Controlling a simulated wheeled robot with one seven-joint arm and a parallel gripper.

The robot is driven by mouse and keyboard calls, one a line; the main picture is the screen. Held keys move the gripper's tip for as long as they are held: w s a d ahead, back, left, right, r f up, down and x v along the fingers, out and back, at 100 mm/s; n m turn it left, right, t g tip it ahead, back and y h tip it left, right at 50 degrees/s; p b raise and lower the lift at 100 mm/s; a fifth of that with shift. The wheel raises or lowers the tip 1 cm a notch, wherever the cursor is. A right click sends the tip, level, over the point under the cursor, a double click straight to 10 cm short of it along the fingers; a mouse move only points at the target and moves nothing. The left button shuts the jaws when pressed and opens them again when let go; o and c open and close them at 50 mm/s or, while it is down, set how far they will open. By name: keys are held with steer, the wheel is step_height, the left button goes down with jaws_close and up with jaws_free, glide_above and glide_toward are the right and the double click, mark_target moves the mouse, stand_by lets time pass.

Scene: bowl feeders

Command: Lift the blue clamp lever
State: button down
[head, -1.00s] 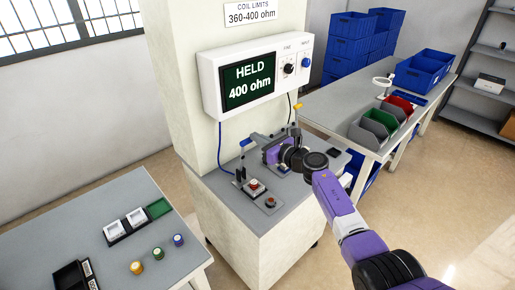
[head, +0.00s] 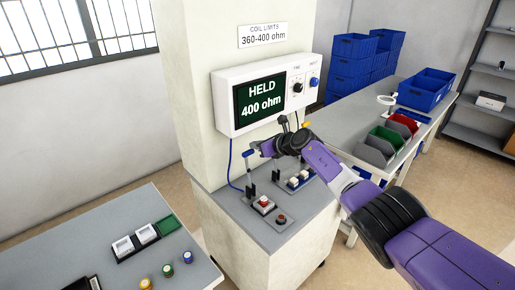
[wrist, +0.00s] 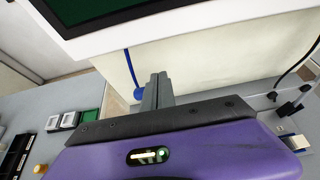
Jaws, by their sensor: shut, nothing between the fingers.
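The blue clamp lever (head: 250,154) stands up at the left of the grey bench top, its blue end raised above a dark clamp. In the wrist view a blue rounded end (wrist: 140,94) shows just left of the fingertips. My gripper (head: 259,149) is shut and empty, just right of the blue lever end. In the wrist view its fingers (wrist: 157,90) are together. I cannot tell whether they touch the lever. Below the lever, a fixture holds a red-topped part (head: 264,203).
A display (head: 262,99) reading HELD 400 ohm hangs on the pillar above. A yellow-ended lever (head: 306,124) and a fixture with white blocks (head: 298,178) stand to the right. A brown-red button (head: 281,218) is in front. A blue cable (head: 230,165) hangs at left.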

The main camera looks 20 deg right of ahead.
steer(key=shift+w+a+f, duration=0.1)
steer(key=shift+w+a, duration=0.05)
steer(key=shift+w, duration=0.15)
stand_by(0.6)
steer(key=p+v, duration=0.7)
steer(key=shift+s+r, duration=0.25)
steer(key=shift+r, duration=0.05)
stand_by(0.6)
